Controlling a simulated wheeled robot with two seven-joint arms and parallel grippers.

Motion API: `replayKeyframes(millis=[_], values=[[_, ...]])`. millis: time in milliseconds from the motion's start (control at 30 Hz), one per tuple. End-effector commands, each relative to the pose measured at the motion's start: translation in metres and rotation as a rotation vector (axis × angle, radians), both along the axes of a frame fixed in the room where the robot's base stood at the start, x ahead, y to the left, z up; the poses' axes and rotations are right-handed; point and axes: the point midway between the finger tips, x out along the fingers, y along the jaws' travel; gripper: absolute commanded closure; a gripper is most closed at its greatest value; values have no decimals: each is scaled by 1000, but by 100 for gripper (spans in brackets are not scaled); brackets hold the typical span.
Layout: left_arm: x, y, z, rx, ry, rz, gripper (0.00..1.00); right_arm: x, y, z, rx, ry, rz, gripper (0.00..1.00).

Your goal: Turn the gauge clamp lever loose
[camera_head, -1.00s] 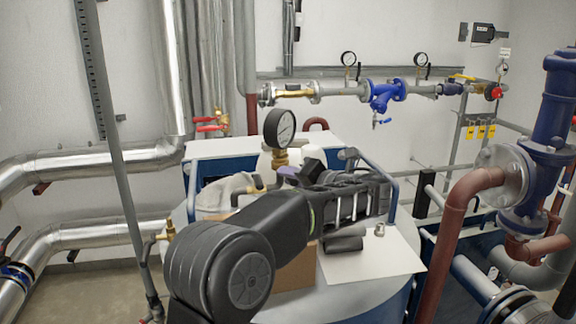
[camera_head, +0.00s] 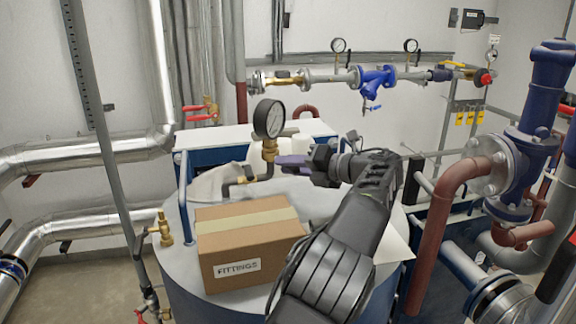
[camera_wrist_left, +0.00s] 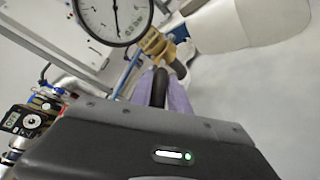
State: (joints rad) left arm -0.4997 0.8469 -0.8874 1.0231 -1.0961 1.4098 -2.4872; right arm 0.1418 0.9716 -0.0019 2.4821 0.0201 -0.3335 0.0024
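The round white-faced gauge (camera_head: 270,119) stands upright on a brass fitting (camera_head: 270,150) above the tank. It also shows at the top of the left wrist view (camera_wrist_left: 115,18). My left gripper (camera_head: 290,162) is just right of the fitting, with its purple fingertips pointing at it. In the left wrist view the fingers lie close on both sides of a dark rod, the clamp lever (camera_wrist_left: 159,88), which runs up to the brass fitting (camera_wrist_left: 157,45). The gripper looks shut on it. In the head view the fingers hide the lever. My right gripper is not in view.
A cardboard box marked FITTINGS (camera_head: 248,245) sits on the tank top, in front of the gauge. A blue rail (camera_head: 184,198) stands at left. A dark red pipe (camera_head: 430,240) rises at right. Valved pipework (camera_head: 320,78) runs along the back wall.

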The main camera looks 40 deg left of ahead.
Motion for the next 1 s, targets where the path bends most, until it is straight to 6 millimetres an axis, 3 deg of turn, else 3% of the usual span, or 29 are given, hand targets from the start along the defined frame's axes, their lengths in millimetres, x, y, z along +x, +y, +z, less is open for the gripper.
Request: replayKeyframes(millis=[200,567,1000], values=[[0,0,0,1,0,-1,60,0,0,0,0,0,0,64],[1,-4,2,1,0,-2,59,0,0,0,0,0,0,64],[4,-58,13,6,1,-1,59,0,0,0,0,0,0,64]])
